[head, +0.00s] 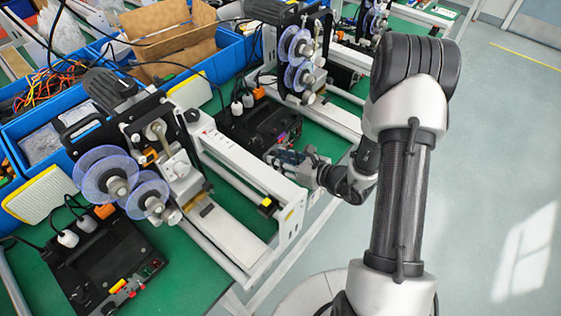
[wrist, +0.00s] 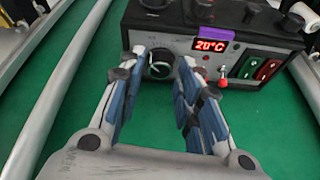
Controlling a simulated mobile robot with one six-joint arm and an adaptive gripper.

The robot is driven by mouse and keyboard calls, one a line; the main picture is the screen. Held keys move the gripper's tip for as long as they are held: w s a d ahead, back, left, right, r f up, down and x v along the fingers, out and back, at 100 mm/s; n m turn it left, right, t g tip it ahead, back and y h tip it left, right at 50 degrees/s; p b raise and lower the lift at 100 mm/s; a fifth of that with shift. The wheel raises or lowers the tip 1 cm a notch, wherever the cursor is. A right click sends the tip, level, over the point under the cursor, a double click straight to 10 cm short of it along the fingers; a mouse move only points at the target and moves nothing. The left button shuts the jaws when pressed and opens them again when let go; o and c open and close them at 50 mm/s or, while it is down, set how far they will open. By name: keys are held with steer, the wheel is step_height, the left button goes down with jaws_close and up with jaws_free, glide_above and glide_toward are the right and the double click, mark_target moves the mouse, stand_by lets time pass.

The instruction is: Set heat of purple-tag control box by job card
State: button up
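The control box with the purple tag (wrist: 205,33) stands on the green bench top at the top of the wrist view. Its red display (wrist: 211,45) appears to read 20°C. A round dark knob (wrist: 159,64) with a light mark sits left of the display. My gripper (wrist: 162,60) is open, with one fingertip on each side of the knob; whether they touch it is unclear. In the head view my gripper (head: 292,158) is low at the front of the black box (head: 262,122). I cannot make out a job card.
White machine rails (head: 250,165) run close to the left of my gripper. Another black control box (head: 105,262) with reels stands nearer. Open floor lies right.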

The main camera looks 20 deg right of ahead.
steer(key=shift+w+a+f, duration=0.15)
steer(key=shift+w+a, duration=0.05)
steer(key=shift+c, duration=0.4)
jaws_close()
steer(key=m+y+p, duration=0.1)
steer(key=m+g+p, duration=0.1)
steer(key=m+p, duration=0.1)
steer(key=shift+w+d+y, duration=0.1)
steer(key=shift+d+y, duration=0.1)
steer(key=shift+y, duration=0.2)
steer(key=m+y, duration=0.1)
steer(key=m, duration=0.1)
steer(key=m+g+y+p, duration=0.1)
steer(key=m, duration=0.1)
steer(key=shift+w+d+f+y, duration=0.1)
steer(key=shift+y, duration=0.2)
steer(key=shift+m, duration=0.3)
